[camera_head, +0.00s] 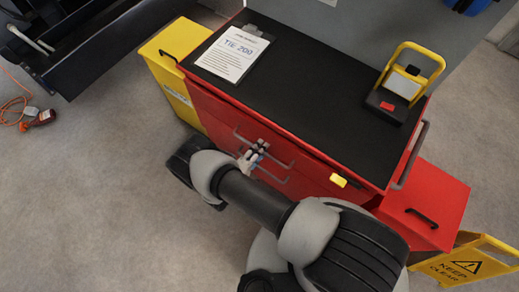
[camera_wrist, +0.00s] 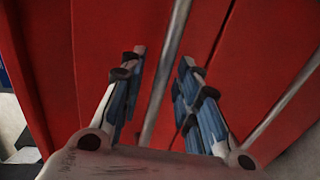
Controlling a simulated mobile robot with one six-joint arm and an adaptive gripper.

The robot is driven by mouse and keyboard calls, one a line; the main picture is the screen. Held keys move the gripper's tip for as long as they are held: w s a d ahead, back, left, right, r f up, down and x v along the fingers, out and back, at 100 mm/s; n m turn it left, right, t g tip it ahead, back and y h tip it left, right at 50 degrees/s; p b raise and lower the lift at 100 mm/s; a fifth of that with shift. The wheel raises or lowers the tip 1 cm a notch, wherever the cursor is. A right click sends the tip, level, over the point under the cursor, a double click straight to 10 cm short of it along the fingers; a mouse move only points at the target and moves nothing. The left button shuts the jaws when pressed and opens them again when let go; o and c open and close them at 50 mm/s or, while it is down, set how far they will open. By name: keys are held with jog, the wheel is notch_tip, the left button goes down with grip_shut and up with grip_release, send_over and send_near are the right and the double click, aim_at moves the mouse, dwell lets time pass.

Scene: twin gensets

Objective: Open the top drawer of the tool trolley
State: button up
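The red tool trolley (camera_head: 330,172) has a black top and grey bar handles on its front. The top drawer's handle (camera_head: 284,161) is the upper bar; the drawer looks shut. My gripper (camera_head: 254,153) is at the trolley front, by this handle. In the wrist view my gripper (camera_wrist: 160,75) is open, with blue-padded fingers on either side of a grey bar (camera_wrist: 168,65). A gap shows between the bar and the right finger; I cannot tell whether the left finger touches it. Another bar (camera_wrist: 292,100) lies to the right. My arm hides part of the lower front.
A clipboard (camera_head: 233,54) and a yellow-handled device (camera_head: 396,95) are on the trolley top. A yellow tab (camera_head: 338,180) is on the front. A yellow bin (camera_head: 172,47), red box (camera_head: 440,190) and yellow warning sign (camera_head: 466,265) stand close by.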

grip_shut()
dwell(0.5)
